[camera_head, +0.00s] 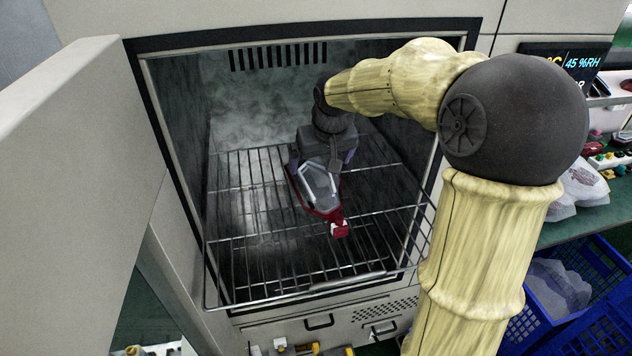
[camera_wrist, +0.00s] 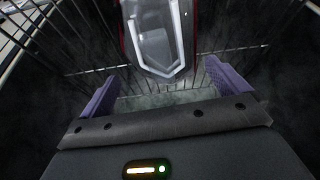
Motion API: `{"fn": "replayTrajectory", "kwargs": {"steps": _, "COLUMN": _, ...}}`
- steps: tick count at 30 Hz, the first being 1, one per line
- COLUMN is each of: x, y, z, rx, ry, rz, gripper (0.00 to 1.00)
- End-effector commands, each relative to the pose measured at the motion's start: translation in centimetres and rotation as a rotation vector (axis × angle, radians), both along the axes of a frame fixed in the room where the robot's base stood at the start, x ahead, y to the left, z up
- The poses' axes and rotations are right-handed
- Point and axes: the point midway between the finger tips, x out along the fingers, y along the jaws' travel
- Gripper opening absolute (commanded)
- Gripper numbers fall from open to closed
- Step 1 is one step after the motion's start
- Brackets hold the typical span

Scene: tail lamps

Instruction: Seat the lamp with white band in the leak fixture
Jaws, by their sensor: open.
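A tail lamp (camera_head: 318,186) with a clear grey lens and red edges lies on the wire rack (camera_head: 240,235) inside the open chamber. A small white patch shows at its red near end; I cannot tell whether this is the white band. My gripper (camera_head: 321,166) is open over the lamp's far end. In the wrist view the lamp (camera_wrist: 154,32) extends from the top edge, its pointed end near the space between the purple fingers of my gripper (camera_wrist: 161,72). I cannot tell whether they touch it. I cannot make out a leak fixture in either view.
The chamber's side walls and front frame (camera_head: 174,145) surround my arm's reach. An open door (camera_head: 70,170) stands at the left. The rack around the lamp is otherwise clear. At the right, a blue crate (camera_head: 515,335) and a green shelf with bagged items (camera_head: 585,185) stand outside.

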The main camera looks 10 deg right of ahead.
Motion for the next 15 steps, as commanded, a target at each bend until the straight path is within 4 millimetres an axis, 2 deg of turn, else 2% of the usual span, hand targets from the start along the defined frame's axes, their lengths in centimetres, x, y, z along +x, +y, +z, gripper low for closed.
{"fn": "replayTrajectory", "kwargs": {"steps": 10, "x": 0.1, "y": 0.1, "z": -0.2, "rx": 0.0, "ry": 0.001, "rz": 0.001, "gripper": 1.0}}
{"fn": "replayTrajectory", "kwargs": {"steps": 15, "x": 0.6, "y": 0.4, "z": -1.8, "rx": 0.002, "ry": 0.005, "rz": 0.005, "gripper": 1.0}}
